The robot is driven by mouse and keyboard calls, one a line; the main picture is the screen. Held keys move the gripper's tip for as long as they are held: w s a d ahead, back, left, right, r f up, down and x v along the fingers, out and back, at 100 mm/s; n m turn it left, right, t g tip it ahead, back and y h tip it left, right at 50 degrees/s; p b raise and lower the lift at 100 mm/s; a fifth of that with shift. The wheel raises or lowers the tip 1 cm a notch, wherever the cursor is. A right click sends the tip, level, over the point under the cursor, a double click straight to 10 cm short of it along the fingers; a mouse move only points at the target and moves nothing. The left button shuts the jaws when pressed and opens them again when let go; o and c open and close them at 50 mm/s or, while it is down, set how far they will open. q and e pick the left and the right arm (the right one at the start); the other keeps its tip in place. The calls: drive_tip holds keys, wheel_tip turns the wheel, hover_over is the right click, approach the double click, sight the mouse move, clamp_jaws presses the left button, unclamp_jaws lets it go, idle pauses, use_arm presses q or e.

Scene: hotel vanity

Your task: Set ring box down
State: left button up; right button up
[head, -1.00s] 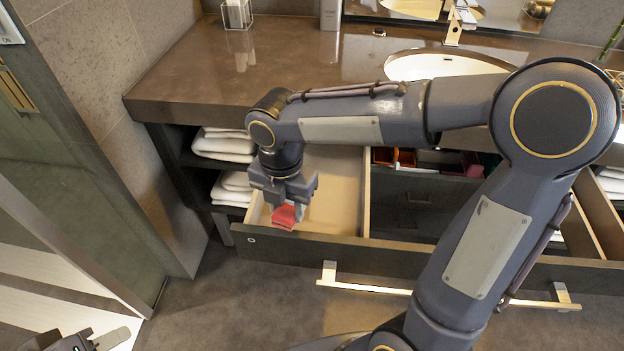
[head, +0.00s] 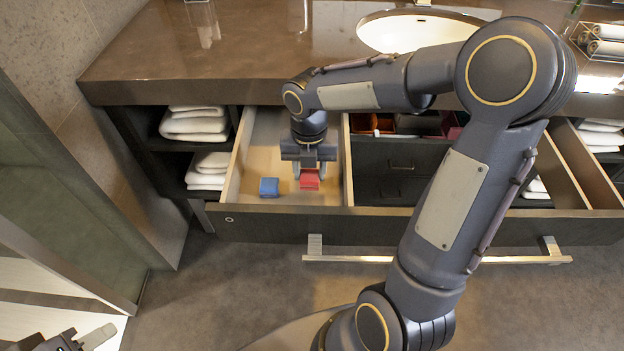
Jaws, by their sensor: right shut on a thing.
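A red ring box (head: 310,180) is between the fingers of my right gripper (head: 309,172), which is shut on it. The gripper points down inside the left compartment of the open drawer (head: 290,222). I cannot tell whether the red box touches the drawer floor. A blue box (head: 269,187) lies on the drawer floor just left of the red one, apart from it. My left gripper (head: 88,340) shows only partly at the bottom left corner; its jaw opening is unclear.
A divider (head: 347,165) bounds the compartment on the right. Further compartments hold small coloured boxes (head: 383,126) at the back. Folded towels (head: 195,125) sit on shelves to the left. The brown counter (head: 240,55) with a sink overhangs the drawer's back.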

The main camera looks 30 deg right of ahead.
sight(312, 180)
drive_tip(key=shift+d+f, duration=0.15)
drive_tip(key=shift+f, duration=0.1)
drive_tip(key=shift+w+d+f+b, duration=0.15)
drive_tip(key=shift+f+b, duration=0.1)
drive_tip(key=shift+f, duration=0.65)
drive_tip(key=shift+d+f+b, duration=0.15)
drive_tip(key=shift+f+b, duration=0.1)
drive_tip(key=shift+f, duration=0.6)
drive_tip(key=shift+f, duration=0.1)
drive_tip(key=shift+f, duration=0.15)
drive_tip(key=o, duration=1)
drive_tip(key=shift+c, duration=0.2)
